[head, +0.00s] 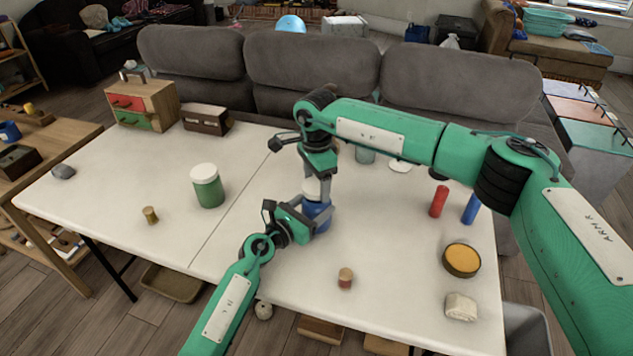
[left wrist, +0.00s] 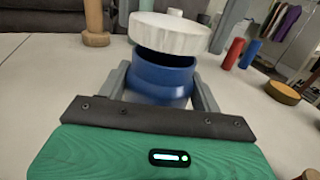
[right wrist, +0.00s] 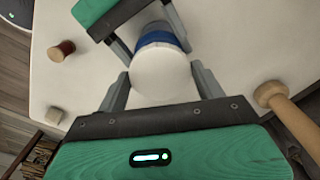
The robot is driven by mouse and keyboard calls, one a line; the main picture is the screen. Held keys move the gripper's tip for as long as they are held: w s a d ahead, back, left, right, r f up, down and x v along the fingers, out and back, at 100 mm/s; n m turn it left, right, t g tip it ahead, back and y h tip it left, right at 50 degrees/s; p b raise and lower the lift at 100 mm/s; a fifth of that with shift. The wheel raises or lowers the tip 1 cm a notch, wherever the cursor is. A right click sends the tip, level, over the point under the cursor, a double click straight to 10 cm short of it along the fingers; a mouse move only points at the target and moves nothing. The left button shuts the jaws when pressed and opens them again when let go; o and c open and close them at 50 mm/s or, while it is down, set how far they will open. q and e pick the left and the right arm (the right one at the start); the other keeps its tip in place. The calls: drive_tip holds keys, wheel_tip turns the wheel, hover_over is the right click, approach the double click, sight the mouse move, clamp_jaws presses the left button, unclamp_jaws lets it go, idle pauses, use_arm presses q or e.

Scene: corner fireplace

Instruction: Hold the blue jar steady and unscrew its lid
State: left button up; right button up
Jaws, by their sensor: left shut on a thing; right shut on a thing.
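The blue jar (head: 318,213) stands upright on the white table, right of its middle seam. My left gripper (head: 310,216) is shut on its body from the near side; its fingers flank the jar in the left wrist view (left wrist: 162,82). A white lid (left wrist: 170,34) is over the jar's mouth. It looks slightly tilted there, with a dark gap beneath its rim and part of the blue neck showing. My right gripper (head: 315,182) is shut on the lid from above, which fills the space between its fingers in the right wrist view (right wrist: 163,76). Whether the lid still touches the neck is unclear.
A green jar with a white lid (head: 207,187) stands to the left. A red cylinder (head: 438,201), a blue cylinder (head: 471,208), a yellow-topped round tin (head: 461,260) and a pale block (head: 461,306) are right. A small spool (head: 345,278) lies near the front edge. The left table half is mostly clear.

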sight(316, 185)
drive_tip(key=shift+r, duration=1.9)
use_arm(q)
drive_tip(key=o, duration=2)
